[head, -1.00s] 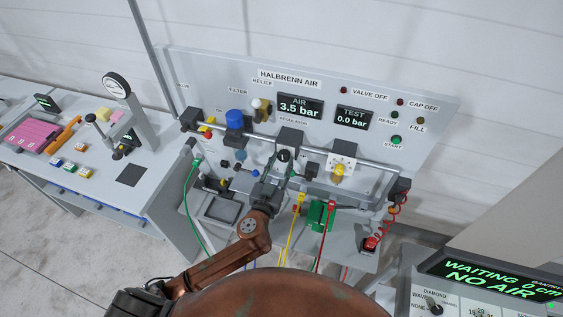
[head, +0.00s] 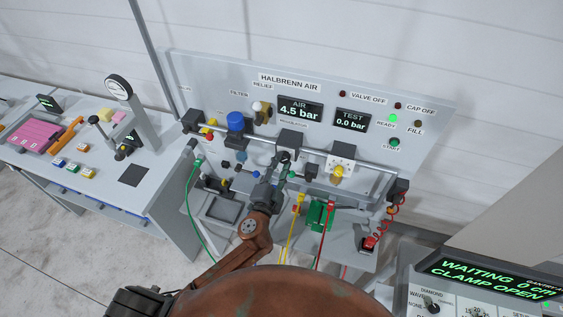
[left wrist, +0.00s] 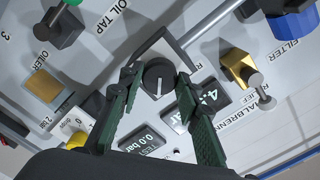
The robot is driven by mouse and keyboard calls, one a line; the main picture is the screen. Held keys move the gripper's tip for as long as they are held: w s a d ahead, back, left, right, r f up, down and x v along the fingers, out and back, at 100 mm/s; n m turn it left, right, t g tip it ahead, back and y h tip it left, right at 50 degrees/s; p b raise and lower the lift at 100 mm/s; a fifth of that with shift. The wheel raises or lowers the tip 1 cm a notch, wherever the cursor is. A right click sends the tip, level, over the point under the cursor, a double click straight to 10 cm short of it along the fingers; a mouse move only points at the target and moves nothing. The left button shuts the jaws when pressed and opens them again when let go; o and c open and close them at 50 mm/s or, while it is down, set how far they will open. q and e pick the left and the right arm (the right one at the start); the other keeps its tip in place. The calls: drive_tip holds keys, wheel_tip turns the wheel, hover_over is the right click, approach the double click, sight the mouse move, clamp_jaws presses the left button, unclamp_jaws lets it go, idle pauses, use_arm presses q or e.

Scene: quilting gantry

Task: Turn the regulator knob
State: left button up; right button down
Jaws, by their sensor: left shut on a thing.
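The regulator knob (left wrist: 159,77) is round and dark with a pale pointer mark. In the left wrist view it sits between the two green fingertips of my left gripper (left wrist: 160,82), which is shut on it. In the head view my left gripper (head: 284,172) reaches up to the regulator below its grey block (head: 290,139), and the fingers mostly hide the knob. The AIR display (head: 299,110) reads 4.5 bar. The TEST display (head: 351,119) reads 0.0 bar. My right gripper is not in view.
A blue-topped filter (head: 235,121) and a brass relief valve (left wrist: 239,66) are near the regulator. A yellow knob (head: 338,171) is to its right. Yellow, red and green hoses hang below. The READY lamp (head: 392,118) glows green. The gantry screen (head: 490,277) reads WAITING, CLAMP OPEN.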

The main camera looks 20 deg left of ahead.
use_arm(q)
drive_tip(key=m+p, duration=0.1)
drive_tip(key=m, duration=0.3)
drive_tip(key=shift+r+m+p, duration=0.1)
drive_tip(key=shift+m+p, duration=0.2)
drive_tip(key=shift+p, duration=0.05)
drive_tip(key=shift+m+p, duration=0.85)
drive_tip(key=shift+m, duration=1.45)
drive_tip(key=o, duration=1.2)
drive_tip(key=shift+c, duration=0.2)
drive_tip(key=s, duration=1.2)
drive_tip(key=shift+a, duration=0.15)
